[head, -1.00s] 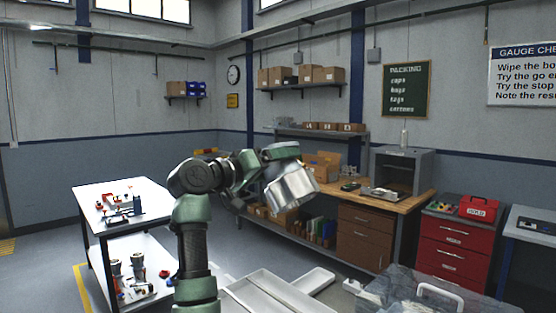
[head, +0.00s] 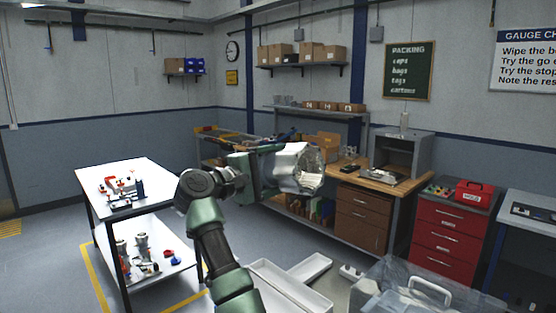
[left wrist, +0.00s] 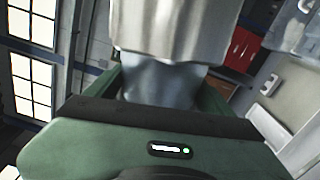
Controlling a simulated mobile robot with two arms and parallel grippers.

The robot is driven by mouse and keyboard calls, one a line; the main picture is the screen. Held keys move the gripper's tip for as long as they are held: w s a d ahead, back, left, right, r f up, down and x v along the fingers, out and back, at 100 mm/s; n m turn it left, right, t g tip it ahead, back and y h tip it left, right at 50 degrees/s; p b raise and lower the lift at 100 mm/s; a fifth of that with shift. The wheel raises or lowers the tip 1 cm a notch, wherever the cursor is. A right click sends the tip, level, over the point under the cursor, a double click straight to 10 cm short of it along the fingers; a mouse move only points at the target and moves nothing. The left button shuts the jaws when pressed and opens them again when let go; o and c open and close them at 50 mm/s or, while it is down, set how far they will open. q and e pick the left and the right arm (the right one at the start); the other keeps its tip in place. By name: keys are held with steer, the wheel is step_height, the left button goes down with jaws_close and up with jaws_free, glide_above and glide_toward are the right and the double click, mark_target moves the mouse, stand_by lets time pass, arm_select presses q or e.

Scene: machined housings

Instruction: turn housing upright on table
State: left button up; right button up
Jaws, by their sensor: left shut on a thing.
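The housing (head: 296,166) is a silvery machined metal piece held in the air in the head view. It lies on its side, with its open, hollow-looking end facing right. My left gripper (head: 266,168) is shut on its left end. In the left wrist view the housing (left wrist: 178,28) fills the top middle, with a narrower grey part (left wrist: 160,82) between the green gripper parts. The fingertips are mostly hidden by the housing. The right gripper is in neither view.
A white two-level table (head: 122,180) at left holds small parts, with clear room on its top. White trays (head: 285,285) and a clear plastic box (head: 420,290) are in front. A wooden workbench (head: 385,182) with a grey cabinet (head: 408,150) stands behind. A red drawer unit (head: 447,228) is at right.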

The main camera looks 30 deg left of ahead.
arm_select(q)
steer(key=n+p, duration=0.2)
steer(key=r+n+p, duration=0.1)
steer(key=n+p, duration=0.1)
steer(key=p, duration=0.1)
steer(key=shift+f+n+p, duration=0.1)
steer(key=shift+n+p, duration=1)
steer(key=shift+f+n, duration=0.2)
steer(key=shift+n, duration=0.5)
steer(key=n, duration=0.4)
steer(key=shift+b, duration=0.3)
steer(key=n, duration=0.4)
steer(key=shift+f, duration=0.1)
